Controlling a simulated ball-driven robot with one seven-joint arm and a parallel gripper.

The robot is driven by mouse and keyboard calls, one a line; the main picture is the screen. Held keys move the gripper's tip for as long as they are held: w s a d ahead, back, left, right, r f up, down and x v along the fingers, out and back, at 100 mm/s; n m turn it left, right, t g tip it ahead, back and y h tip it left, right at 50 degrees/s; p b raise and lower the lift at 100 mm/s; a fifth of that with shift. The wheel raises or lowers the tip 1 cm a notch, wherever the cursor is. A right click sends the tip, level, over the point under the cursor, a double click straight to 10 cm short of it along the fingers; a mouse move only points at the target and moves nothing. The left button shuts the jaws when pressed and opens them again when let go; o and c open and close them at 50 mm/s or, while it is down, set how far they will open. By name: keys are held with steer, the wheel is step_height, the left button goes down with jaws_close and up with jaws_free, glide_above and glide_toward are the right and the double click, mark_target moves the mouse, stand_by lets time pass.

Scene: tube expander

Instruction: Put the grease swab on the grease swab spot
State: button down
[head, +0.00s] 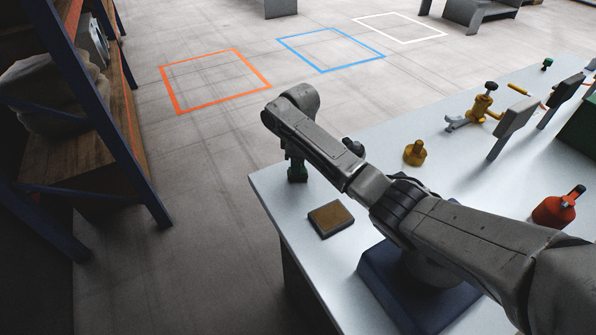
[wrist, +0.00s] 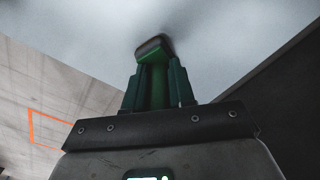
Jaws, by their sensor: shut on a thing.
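My gripper (wrist: 158,88) is shut on a green piece with a dark, rounded end, which I take to be the grease swab (wrist: 153,52). In the wrist view the dark end is against or close to the pale tabletop; I cannot tell if it touches. In the head view my gripper (head: 296,163) points down over the near left corner of the table, with the swab (head: 297,175) partly hidden by it. A flat brown square pad with a dark border (head: 331,218) lies just right of and nearer than the gripper. No spot is clearly marked as the swab's.
The pale table (head: 285,215) also carries a brass fitting (head: 415,153), a red bottle-like object (head: 558,207), a yellow tool (head: 480,106) and grey plates on stands (head: 515,118). A shelf (head: 75,150) stands left across open floor.

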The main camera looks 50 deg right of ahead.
steer(key=shift+f, duration=0.1)
steer(key=shift+f, duration=0.15)
steer(key=c, duration=0.9)
jaws_free()
steer(key=shift+c, duration=0.2)
step_height(320, 180, up, 12)
steer(key=shift+s+r+p, duration=0.1)
steer(key=shift+r+p, duration=0.1)
steer(key=shift+p, duration=0.25)
